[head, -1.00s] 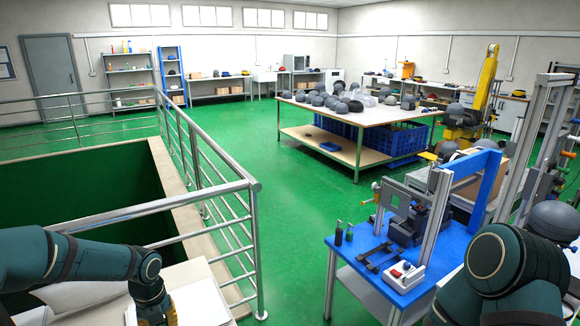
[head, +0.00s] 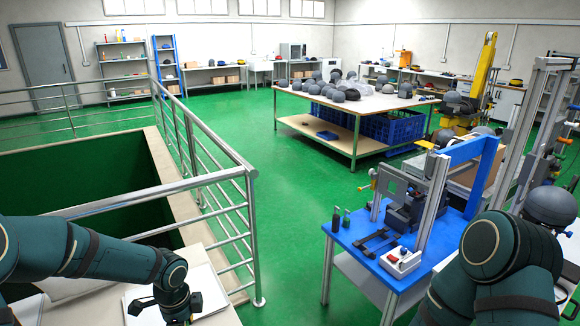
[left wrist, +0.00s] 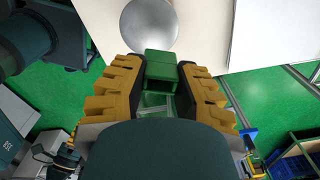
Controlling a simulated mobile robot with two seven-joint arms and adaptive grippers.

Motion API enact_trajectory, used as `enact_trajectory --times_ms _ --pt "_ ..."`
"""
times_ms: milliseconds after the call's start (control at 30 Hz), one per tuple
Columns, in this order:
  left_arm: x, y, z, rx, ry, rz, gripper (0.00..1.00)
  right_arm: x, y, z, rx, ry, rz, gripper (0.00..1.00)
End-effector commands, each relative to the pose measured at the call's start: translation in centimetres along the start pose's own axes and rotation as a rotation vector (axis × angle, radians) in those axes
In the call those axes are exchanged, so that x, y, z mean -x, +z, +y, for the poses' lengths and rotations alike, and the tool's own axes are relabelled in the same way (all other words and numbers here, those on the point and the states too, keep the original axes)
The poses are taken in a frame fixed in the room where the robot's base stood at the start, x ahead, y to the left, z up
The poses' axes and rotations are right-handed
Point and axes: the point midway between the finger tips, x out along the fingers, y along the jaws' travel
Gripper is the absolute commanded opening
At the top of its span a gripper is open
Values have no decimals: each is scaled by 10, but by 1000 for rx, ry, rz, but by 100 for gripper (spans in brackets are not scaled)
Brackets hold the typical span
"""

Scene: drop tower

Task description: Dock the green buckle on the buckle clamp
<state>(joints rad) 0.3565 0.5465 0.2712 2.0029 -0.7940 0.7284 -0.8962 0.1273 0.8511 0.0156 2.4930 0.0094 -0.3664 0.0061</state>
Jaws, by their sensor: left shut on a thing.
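The green buckle (left wrist: 160,66) shows in the left wrist view as a small green block. My left gripper (left wrist: 163,75), with yellow and black fingers, is shut on it. I cannot tell which part is the buckle clamp. My right arm covers the lower right; its gripper is not in view.
A metal railing (head: 208,180) runs beside the floor opening at the left. A round grey object (left wrist: 149,22) lies just beyond the buckle. The bench also carries a control box (head: 401,262) and an upright metal post (head: 433,205). Green floor (head: 290,215) is clear between railing and bench.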

Motion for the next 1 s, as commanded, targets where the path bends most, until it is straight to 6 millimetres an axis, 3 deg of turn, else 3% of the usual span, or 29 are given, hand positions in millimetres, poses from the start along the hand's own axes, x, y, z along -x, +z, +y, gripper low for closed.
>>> enact_trajectory --times_ms 1000 --pt "-32 -55 51 1188 3 3 0 -20 10 8 6 -2 -20 47"
